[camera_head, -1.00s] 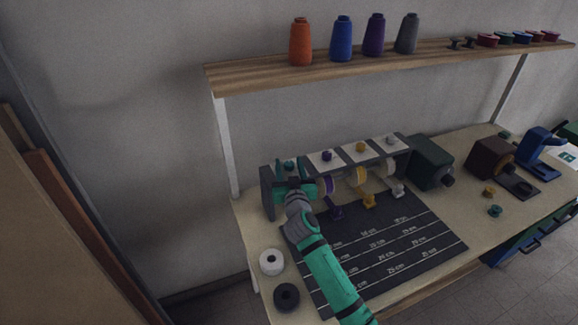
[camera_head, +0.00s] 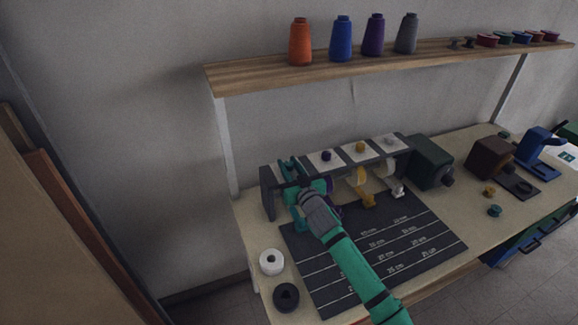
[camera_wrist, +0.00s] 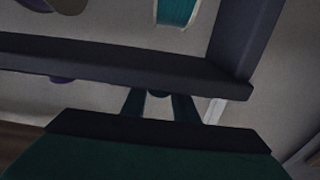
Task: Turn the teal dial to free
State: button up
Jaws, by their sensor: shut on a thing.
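The rack (camera_head: 268,192) carries a row of white plates with dials on top. The leftmost plate is the teal one's place; my gripper (camera_head: 289,166) covers most of it, so the teal dial and its setting are hidden in the head view. In the wrist view my gripper (camera_wrist: 158,103) has its two dark fingers on either side of a small dark piece (camera_wrist: 158,94), apparently the teal dial, at the edge of the rack's dark bar. The fingers are shut on it.
Purple (camera_head: 326,156), yellow (camera_head: 360,147) and grey (camera_head: 390,140) dials sit to the right. A teal hook (camera_head: 298,218) stands below my gripper. A dark ruled mat (camera_head: 400,245) lies in front. White (camera_head: 271,262) and black (camera_head: 286,297) rolls lie at left.

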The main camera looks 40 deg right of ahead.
jog(key=shift+w+a+n+y, duration=0.1)
jog(key=shift+a+n+y, duration=0.1)
jog(key=shift+n+y, duration=0.6)
jog(key=shift+t+y, duration=0.3)
jog(key=shift+y, duration=0.3)
jog(key=o, duration=1.1)
jog(key=shift+c, duration=0.2)
jog(key=shift+d, duration=0.1)
jog(key=shift+s, duration=0.75)
jog(key=s+a, duration=0.1)
jog(key=s, duration=0.8)
jog(key=shift+s, duration=0.25)
